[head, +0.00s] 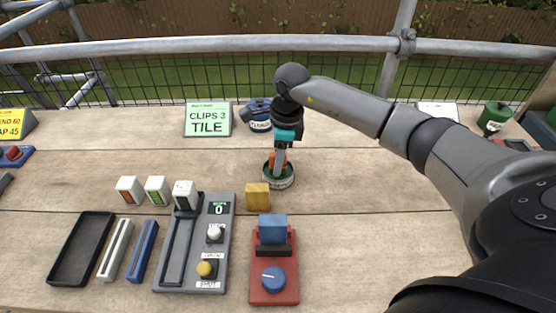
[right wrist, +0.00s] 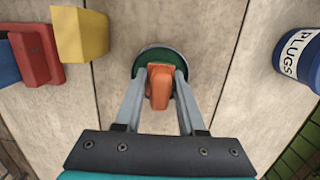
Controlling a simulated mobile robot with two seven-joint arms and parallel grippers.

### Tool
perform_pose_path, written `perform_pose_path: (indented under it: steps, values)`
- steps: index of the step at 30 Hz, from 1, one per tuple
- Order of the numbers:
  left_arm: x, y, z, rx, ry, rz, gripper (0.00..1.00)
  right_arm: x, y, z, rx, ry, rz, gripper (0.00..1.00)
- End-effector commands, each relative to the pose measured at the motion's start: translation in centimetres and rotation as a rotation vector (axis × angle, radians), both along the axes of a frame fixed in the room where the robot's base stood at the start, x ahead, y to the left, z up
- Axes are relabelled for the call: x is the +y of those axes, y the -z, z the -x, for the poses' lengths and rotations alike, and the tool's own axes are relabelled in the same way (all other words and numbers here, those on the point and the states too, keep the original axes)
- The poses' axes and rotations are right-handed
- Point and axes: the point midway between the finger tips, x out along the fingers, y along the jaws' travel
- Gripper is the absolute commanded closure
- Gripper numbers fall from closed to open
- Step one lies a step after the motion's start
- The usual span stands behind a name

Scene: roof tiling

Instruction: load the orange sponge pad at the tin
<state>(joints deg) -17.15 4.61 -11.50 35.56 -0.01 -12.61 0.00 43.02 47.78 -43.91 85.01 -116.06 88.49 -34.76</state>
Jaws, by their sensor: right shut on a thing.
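The orange sponge pad (right wrist: 160,86) sits between the two fingers of my right gripper (right wrist: 155,80), which is shut on it. The round tin (right wrist: 149,56), dark green inside with a pale rim, lies directly under the pad in the right wrist view. In the head view the tin (head: 279,180) stands on the boards, and my right gripper (head: 279,160) points down over it with the pad low at its opening. I cannot tell whether the pad touches the tin's contents. My left gripper is not in view.
A yellow block (head: 257,196) stands just left of the tin, and a red device with a blue block (head: 273,229) is in front. A grey dispenser (head: 222,260) and a black tray (head: 80,250) lie to the left. A plugs tub (right wrist: 298,55) is nearby. Boards at front right are clear.

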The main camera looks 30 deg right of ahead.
Motion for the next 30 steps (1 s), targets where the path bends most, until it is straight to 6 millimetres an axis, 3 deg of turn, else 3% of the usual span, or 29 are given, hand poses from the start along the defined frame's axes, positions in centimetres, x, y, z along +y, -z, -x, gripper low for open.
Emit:
perform_pose_path:
  steps: [13,30]
  values:
    - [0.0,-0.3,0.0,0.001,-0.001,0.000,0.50,0.0,-0.2,0.1,0.003,-0.001,0.000,1.00]
    - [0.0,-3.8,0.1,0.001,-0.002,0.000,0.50,0.0,-5.0,0.0,0.001,0.000,0.000,1.00]
